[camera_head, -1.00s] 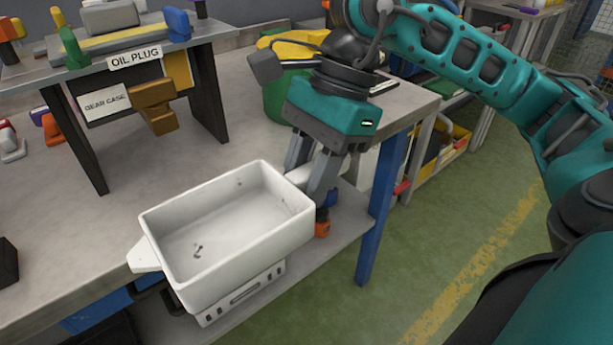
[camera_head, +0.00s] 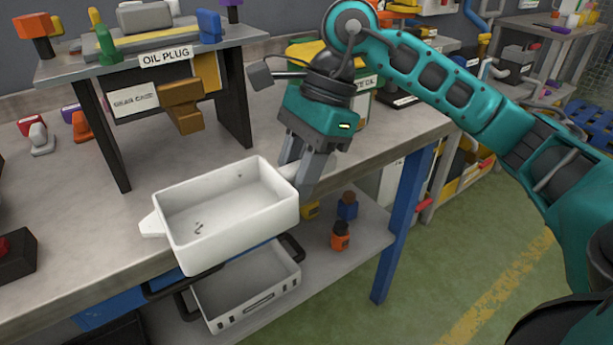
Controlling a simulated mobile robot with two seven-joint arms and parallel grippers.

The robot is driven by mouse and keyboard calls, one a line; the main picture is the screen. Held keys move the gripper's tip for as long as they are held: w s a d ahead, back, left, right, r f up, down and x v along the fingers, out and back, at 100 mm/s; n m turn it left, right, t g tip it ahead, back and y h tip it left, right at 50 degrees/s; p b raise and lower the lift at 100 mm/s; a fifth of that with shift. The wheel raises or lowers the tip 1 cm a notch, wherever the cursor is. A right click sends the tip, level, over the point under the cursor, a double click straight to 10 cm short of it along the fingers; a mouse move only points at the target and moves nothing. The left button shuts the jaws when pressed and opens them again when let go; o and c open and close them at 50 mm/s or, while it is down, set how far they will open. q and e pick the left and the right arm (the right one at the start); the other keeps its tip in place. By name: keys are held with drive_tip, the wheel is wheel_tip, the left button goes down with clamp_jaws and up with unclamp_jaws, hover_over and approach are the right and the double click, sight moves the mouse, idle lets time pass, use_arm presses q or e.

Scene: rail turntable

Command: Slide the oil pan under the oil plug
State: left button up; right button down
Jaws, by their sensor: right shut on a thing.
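The oil pan is a white rectangular tray (camera_head: 186,246) with a handle tab at each end and a few dark specks inside. It is at the front edge of the bench, and I cannot tell whether it rests on it. My right gripper (camera_head: 303,184) is shut on the pan's right end. The oil plug label (camera_head: 166,57) is on the front of a raised stand. Below it a brown block-shaped fitting (camera_head: 185,105) sticks out beside a "GEAR CASE" plate (camera_head: 135,101). The pan is in front of and below this stand, apart from it. My left gripper is not in view.
The grey bench top (camera_head: 75,200) is clear between the stand's dark legs (camera_head: 234,100). A black box with a red top (camera_head: 14,254) sits at the left. A grey-white crate (camera_head: 245,290) and small bottles (camera_head: 341,236) are below the bench top. A green bin with a yellow top stands behind my right gripper.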

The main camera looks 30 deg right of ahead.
drive_tip(key=shift+w+a+f, duration=0.1)
drive_tip(key=shift+w+f, duration=0.05)
drive_tip(key=shift+w, duration=2.25)
drive_tip(key=shift+w+p, duration=0.45)
drive_tip(key=shift+w, duration=1.7)
drive_tip(key=shift+w+a, duration=0.1)
drive_tip(key=shift+w, duration=0.2)
drive_tip(key=shift+f+b, duration=0.35)
drive_tip(key=shift+f, duration=0.2)
drive_tip(key=c, duration=0.7)
unclamp_jaws()
